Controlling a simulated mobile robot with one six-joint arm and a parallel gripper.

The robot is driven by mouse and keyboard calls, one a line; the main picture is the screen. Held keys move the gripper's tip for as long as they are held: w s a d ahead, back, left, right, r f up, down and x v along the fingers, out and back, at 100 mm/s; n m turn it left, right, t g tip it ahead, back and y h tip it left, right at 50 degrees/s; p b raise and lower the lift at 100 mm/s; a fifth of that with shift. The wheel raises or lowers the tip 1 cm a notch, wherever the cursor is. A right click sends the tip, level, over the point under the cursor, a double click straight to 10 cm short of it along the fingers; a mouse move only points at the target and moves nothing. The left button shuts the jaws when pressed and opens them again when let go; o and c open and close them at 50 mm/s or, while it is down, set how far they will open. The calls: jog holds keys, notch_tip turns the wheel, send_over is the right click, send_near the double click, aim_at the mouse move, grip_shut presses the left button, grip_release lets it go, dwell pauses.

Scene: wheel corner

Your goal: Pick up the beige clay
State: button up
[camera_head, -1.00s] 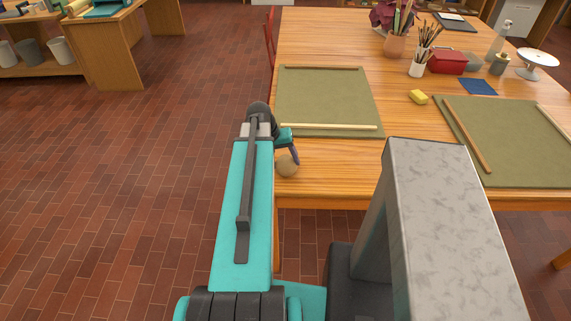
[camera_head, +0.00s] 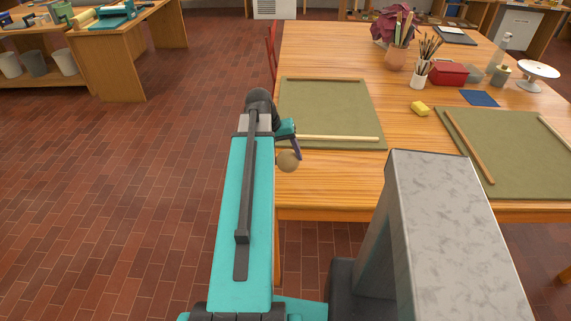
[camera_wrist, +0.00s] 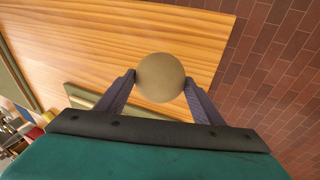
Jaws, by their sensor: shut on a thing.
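The beige clay (camera_wrist: 160,78) is a round ball. In the wrist view it sits between the two fingertips of my gripper (camera_wrist: 160,82), which touch it on both sides. In the head view the clay (camera_head: 288,161) shows at the end of my arm, near the table's front left corner. My gripper (camera_head: 293,148) is partly hidden behind my arm there, with one purple finger showing beside the clay. The clay appears held above the wooden table top (camera_head: 340,180).
A green mat (camera_head: 330,110) with a wooden strip (camera_head: 338,139) lies just behind the clay. Pots, brushes and a red box (camera_head: 450,73) stand farther back. The table's front strip is clear.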

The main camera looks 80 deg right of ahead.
jog(key=shift+r, duration=1.1)
jog(key=shift+w, duration=0.1)
jog(key=w+a+r+n+h, duration=0.1)
jog(key=w+a+n, duration=0.15)
jog(key=w, duration=0.75)
jog(key=w+a+n, duration=0.2)
jog(key=w+a, duration=0.1)
jog(key=w, duration=0.8)
jog(key=w+a+r+n+t, duration=0.1)
jog(key=w+a+n, duration=0.1)
jog(key=w+a, duration=0.6)
jog(key=w+a+r+n+t, duration=0.15)
jog(key=w+a, duration=0.35)
jog(key=w, duration=0.6)
jog(key=w+a+n+t, duration=0.1)
jog(key=w+a+n, duration=0.1)
jog(key=w+a, duration=0.6)
jog(key=w+a+n, duration=0.2)
jog(key=w+a, duration=0.3)
jog(key=a, duration=0.7)
jog(key=w+a+r+n, duration=0.1)
jog(key=a+n, duration=0.1)
jog(key=a, duration=0.9)
jog(key=w+a+r+n+t, duration=0.1)
jog(key=w+a+n, duration=0.1)
jog(key=a, duration=0.9)
jog(key=shift+w+a+r+n, duration=0.25)
jog(key=shift+n, duration=0.05)
